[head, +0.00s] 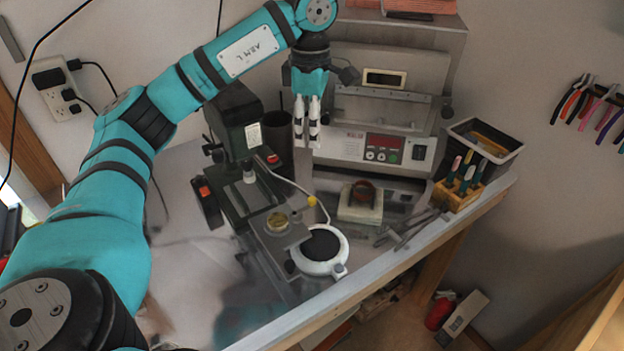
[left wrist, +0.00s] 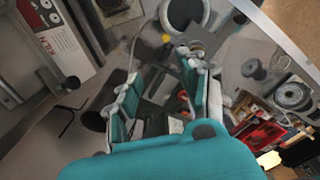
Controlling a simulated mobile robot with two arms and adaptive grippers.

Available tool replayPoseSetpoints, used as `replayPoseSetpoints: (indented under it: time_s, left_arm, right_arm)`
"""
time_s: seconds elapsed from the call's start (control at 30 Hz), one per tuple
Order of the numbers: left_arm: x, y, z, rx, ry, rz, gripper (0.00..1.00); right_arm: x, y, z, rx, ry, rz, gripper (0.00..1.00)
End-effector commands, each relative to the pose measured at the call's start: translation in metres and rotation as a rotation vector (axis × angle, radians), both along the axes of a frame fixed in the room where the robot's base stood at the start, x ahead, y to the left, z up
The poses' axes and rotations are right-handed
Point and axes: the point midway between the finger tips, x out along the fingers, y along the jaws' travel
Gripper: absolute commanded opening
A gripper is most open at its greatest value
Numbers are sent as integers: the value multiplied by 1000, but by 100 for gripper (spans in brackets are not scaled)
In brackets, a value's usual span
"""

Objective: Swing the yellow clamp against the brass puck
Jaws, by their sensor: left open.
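The yellow clamp (head: 311,201) shows as a small yellow knob by a thin pale curved rod, to the right of the brass puck. It also shows in the left wrist view (left wrist: 166,38), beyond the fingers. The brass puck (head: 278,221) is a small round disc on a grey metal plate (head: 280,238) at the front of a dark bench machine. I cannot tell whether knob and puck touch; they look apart. My left gripper (head: 307,143) is open and empty, pointing down above and behind the clamp. Its fingers frame the machine in the left wrist view (left wrist: 165,78). My right gripper is out of view.
The dark machine (head: 240,130) stands left of the gripper. A white round dish with a dark pad (head: 337,264) is in front. A grey instrument (head: 380,140) stands behind; a wooden tool block (head: 457,195) and black bin (head: 512,150) are at right.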

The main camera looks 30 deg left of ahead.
Motion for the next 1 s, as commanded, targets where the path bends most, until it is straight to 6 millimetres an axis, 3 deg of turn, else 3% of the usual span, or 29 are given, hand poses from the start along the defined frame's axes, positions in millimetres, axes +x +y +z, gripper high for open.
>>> replayPoseSetpoints:
  time_s: [0.1,0.3,0.4,0.53,0.77,1.0]
  left_arm:
    - [-1,0,-11,4,4,-2,42]
    - [-1,-2,-47,-1,6,-5,42]
    - [-2,-1,-65,-1,7,-2,42]
    - [-3,-1,-91,1,7,-2,42]
    - [-3,-2,-137,1,6,-2,42]
    - [-2,-2,-166,-1,2,-1,42]
  right_arm:
    - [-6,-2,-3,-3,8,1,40]
    - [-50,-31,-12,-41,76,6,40]
    - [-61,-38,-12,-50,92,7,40]
    - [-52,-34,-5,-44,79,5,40]
    - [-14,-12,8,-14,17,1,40]
    - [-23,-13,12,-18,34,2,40]
